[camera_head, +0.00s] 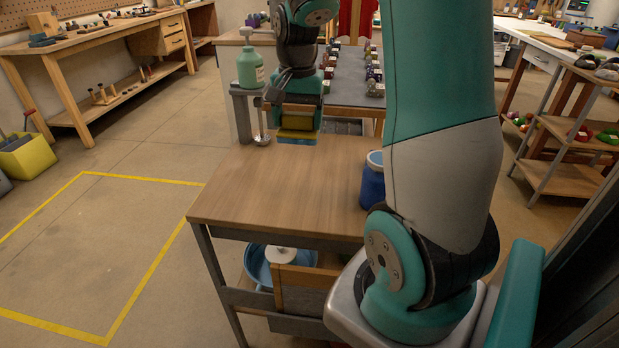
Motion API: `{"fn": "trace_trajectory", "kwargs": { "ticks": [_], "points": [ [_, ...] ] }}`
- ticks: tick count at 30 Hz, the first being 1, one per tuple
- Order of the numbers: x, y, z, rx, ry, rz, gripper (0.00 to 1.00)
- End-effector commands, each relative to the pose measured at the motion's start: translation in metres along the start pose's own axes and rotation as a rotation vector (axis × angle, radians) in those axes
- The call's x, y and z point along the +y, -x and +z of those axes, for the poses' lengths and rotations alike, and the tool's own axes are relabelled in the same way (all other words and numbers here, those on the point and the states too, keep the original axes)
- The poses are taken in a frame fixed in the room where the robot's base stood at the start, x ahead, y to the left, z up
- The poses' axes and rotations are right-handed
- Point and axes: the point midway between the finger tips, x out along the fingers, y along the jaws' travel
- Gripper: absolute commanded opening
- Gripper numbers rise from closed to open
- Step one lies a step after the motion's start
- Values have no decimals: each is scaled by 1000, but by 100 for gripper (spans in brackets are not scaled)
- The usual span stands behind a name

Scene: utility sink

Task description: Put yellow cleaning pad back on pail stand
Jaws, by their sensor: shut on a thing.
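My gripper (297,112) is at the far edge of the wooden-topped stand, pointing down. It is shut on the yellow cleaning pad (297,122), which shows as a yellow-green strip under the gripper body. A blue piece shows just below the pad; I cannot tell whether it touches the pad or the tabletop. I cannot tell for certain which piece is the pail stand.
A green bottle (250,68) stands on a small grey ledge left of my gripper, with a metal ladle-like tool (262,130) below it. A blue basin (258,264) and a wooden box (305,288) sit under the tabletop. Open floor with yellow tape lies left.

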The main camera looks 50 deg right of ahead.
Motion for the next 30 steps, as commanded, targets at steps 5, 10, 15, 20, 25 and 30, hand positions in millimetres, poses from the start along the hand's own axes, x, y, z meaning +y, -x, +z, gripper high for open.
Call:
{"fn": "trace_trajectory", "kwargs": {
  "ticks": [5,10,15,20,25,30],
  "points": [
    [1,-55,1,-5,1,3,38],
    [2,-89,1,-3,1,2,38],
    [1,-103,0,0,0,0,38],
    [2,-128,1,-3,0,2,38],
    [2,-143,1,0,0,0,38],
    [2,-143,0,1,0,-1,38]
  ]
}}
